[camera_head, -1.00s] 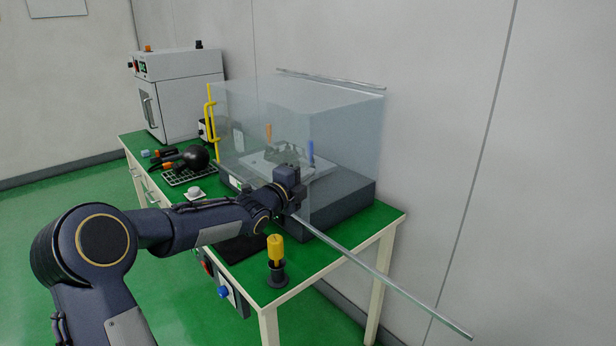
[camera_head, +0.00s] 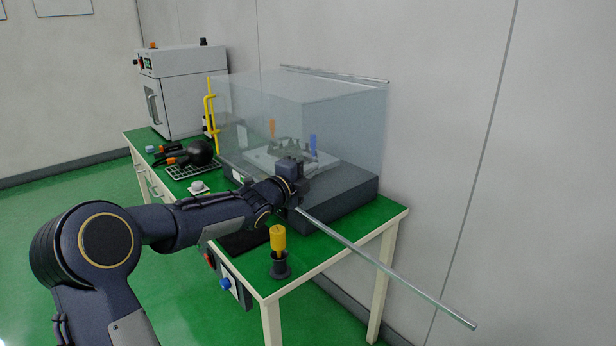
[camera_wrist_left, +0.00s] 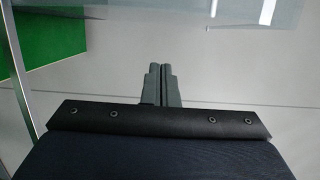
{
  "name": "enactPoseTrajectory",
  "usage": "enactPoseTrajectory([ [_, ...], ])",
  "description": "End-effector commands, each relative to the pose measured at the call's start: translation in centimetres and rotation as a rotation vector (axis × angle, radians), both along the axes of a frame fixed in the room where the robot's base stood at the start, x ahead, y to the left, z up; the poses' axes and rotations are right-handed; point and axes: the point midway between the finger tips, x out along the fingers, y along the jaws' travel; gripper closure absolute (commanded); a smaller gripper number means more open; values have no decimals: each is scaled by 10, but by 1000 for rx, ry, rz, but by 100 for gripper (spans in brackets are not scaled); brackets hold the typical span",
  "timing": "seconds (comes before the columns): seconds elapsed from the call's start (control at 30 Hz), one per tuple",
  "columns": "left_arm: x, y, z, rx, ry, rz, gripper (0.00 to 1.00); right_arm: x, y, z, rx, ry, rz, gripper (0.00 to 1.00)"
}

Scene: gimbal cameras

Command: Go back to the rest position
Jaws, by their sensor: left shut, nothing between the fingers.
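My left arm comes in from the left in the head view, reaching over the green bench top (camera_head: 345,236). Its wrist is in front of the clear-covered box (camera_head: 350,120). The left gripper's fingers show in the left wrist view (camera_wrist_left: 159,84), shut against each other with nothing between them. In the head view the fingertips are hidden or too small to make out. My right gripper is not in either view.
A long thin rod (camera_head: 400,275) runs from near my left wrist past the bench's right edge. A yellow-topped holder (camera_head: 279,245) stands at the front corner. A white oven-like machine (camera_head: 185,90), a yellow handle (camera_head: 211,110) and a black round tool (camera_head: 200,152) are farther back.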

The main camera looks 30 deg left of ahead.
Motion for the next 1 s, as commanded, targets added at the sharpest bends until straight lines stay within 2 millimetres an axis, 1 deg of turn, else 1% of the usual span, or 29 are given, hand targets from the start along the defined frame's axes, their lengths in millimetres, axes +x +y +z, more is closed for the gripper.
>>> enactPoseTrajectory([
  [0.03,-14,5,3,6,-2,7,100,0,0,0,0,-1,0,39],
  [0.2,-49,10,2,5,-1,7,100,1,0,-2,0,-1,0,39],
  [0.3,-67,11,2,4,-1,5,100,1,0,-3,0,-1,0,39],
  [0.4,-79,13,2,3,0,4,100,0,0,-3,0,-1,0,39],
  [0.53,-87,14,2,2,0,2,100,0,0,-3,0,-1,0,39],
  [0.77,-91,13,5,-20,14,15,100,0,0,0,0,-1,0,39],
  [0.87,-105,9,13,-125,85,85,100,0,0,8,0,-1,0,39],
  [0.97,-140,4,18,-357,224,230,100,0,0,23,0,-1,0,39],
  [1.0,-162,0,15,-487,292,302,100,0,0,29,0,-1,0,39],
])
